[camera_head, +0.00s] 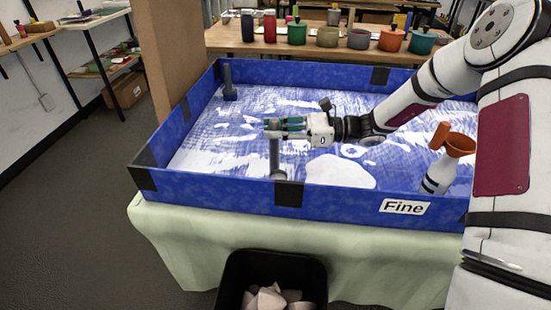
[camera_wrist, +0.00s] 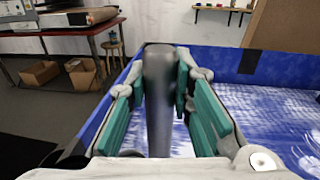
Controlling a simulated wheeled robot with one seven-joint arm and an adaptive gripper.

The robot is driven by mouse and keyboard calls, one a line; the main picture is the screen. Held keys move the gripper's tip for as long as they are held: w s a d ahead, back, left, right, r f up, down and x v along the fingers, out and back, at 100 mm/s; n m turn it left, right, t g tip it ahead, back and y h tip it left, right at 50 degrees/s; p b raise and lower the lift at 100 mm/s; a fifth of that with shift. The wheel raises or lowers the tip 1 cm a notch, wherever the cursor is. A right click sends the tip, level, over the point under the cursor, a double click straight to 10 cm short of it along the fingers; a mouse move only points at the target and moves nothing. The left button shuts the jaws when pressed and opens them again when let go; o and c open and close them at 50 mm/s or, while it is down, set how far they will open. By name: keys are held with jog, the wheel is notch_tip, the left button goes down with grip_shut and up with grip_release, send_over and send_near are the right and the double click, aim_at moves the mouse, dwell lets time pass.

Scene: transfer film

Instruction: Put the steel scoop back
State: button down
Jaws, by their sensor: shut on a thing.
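My gripper (camera_head: 270,128) is over the front left part of the blue tray (camera_head: 240,190), its teal fingers shut on a grey upright tool, which I take to be the steel scoop (camera_head: 275,157). Its shaft hangs below the fingers and ends in a wider part near the tray's front wall. I cannot tell whether that end touches the tray floor. In the wrist view the scoop (camera_wrist: 159,95) stands between the two finger pads. A similar dark grey upright tool (camera_head: 229,82) stands at the tray's back left corner.
White material lies in patches over the tray's blue floor. A white bottle with an orange funnel (camera_head: 440,165) stands at the right. A "Fine" label (camera_head: 404,207) is on the front wall. A black bin (camera_head: 272,262) stands in front. Several pots and bottles line the back table (camera_head: 225,40).

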aim_at(275, 148)
jog(key=shift+f, duration=2.75)
jog(key=shift+b, duration=0.3)
jog(key=c, duration=1.4)
grip_release()
jog(key=shift+f, duration=0.15)
